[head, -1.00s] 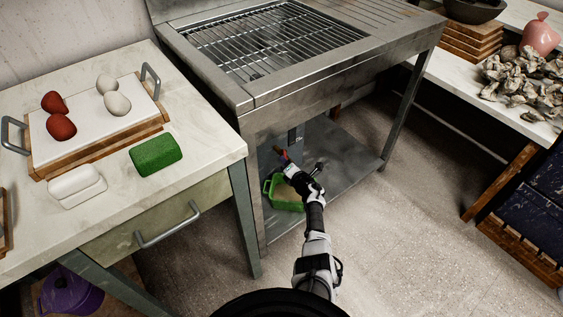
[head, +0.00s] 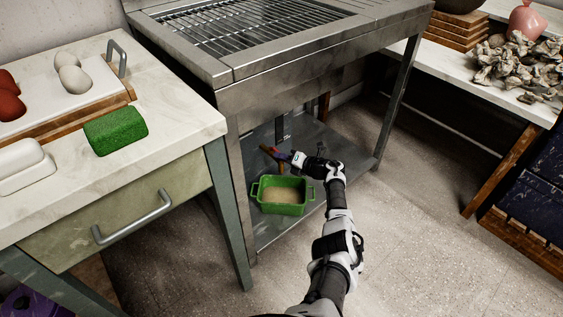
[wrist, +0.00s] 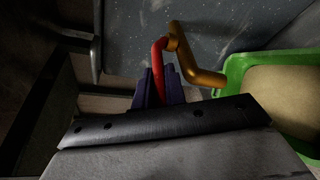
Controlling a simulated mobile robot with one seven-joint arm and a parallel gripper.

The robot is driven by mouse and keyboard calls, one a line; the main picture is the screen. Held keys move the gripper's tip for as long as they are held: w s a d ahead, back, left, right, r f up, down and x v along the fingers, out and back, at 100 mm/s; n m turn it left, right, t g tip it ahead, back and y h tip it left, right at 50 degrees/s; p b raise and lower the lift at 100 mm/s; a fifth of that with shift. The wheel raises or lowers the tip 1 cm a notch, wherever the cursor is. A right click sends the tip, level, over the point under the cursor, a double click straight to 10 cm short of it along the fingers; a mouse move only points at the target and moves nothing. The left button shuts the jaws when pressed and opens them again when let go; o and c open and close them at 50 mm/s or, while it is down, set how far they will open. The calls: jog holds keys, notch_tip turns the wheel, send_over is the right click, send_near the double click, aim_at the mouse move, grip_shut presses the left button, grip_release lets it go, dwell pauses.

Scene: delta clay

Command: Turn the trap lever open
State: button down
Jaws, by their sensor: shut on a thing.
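The trap lever (wrist: 158,60) is a red handle that meets a brass-coloured bent pipe (wrist: 190,62) under the steel sink unit. In the head view the red lever (head: 266,149) shows small, at the end of my gripper (head: 286,155). In the wrist view the dark purple fingers of my gripper (wrist: 158,88) are shut on the red lever, one on each side. The lever stands close to upright in the wrist view, and its lower end is hidden between the fingers and behind the gripper body.
A green tub (head: 282,209) with tan contents stands on the lower shelf (head: 345,160), just below my gripper; it also shows in the wrist view (wrist: 236,78). Steel legs (head: 232,190) frame the opening. A worktop (head: 180,118) with a drawer stands at left.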

jog(key=shift+w, duration=0.1)
jog(key=c, duration=1.5)
grip_release()
jog(key=shift+o, duration=0.2)
jog(key=shift+a+r+p, duration=0.1)
jog(key=shift+p, duration=0.5)
